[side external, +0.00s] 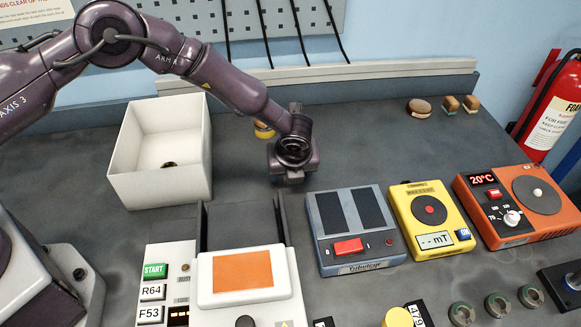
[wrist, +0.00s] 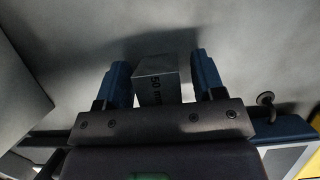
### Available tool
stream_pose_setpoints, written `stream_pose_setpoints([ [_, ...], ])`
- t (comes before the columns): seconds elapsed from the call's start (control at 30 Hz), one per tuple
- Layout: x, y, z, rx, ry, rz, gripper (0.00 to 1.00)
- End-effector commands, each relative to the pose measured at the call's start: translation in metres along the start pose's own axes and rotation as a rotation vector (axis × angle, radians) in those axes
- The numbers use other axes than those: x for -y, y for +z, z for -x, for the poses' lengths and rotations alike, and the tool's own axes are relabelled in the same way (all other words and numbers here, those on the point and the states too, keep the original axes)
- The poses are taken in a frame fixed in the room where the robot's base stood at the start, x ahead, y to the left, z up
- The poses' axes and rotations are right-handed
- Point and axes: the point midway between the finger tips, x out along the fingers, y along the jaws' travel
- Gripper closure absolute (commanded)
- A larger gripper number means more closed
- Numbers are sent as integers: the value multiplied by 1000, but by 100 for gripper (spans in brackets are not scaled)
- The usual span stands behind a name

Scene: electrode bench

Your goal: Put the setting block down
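My gripper (side external: 292,176) is low over the grey bench, right of the white bin. In the wrist view its two blue fingers (wrist: 162,72) stand on either side of the setting block (wrist: 155,85), a grey block marked "50 mm". The block is close to the left finger, and a narrow gap shows between it and the right finger, so the gripper looks open around it. The block's underside is hidden, so I cannot see its contact with the bench. In the side view my gripper hides the block.
A white open bin (side external: 190,185) stands to the left with a small dark item inside. In front are a blue-grey device (side external: 325,252), a yellow meter (side external: 412,247) and an orange hotplate unit (side external: 482,228). A small yellow item (side external: 263,129) sits behind my arm.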

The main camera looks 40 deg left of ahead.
Motion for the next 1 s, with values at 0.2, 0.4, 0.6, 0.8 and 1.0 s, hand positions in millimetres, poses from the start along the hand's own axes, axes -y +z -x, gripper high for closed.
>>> stream_pose_setpoints([
  [0.2,0,1,2,0,0,0,37],
  [0.4,1,2,26,2,-4,-1,37],
  [0.6,1,2,71,2,-4,0,37],
  [0.8,0,2,106,1,-3,-1,37],
  [1.0,0,1,122,0,0,0,37],
])
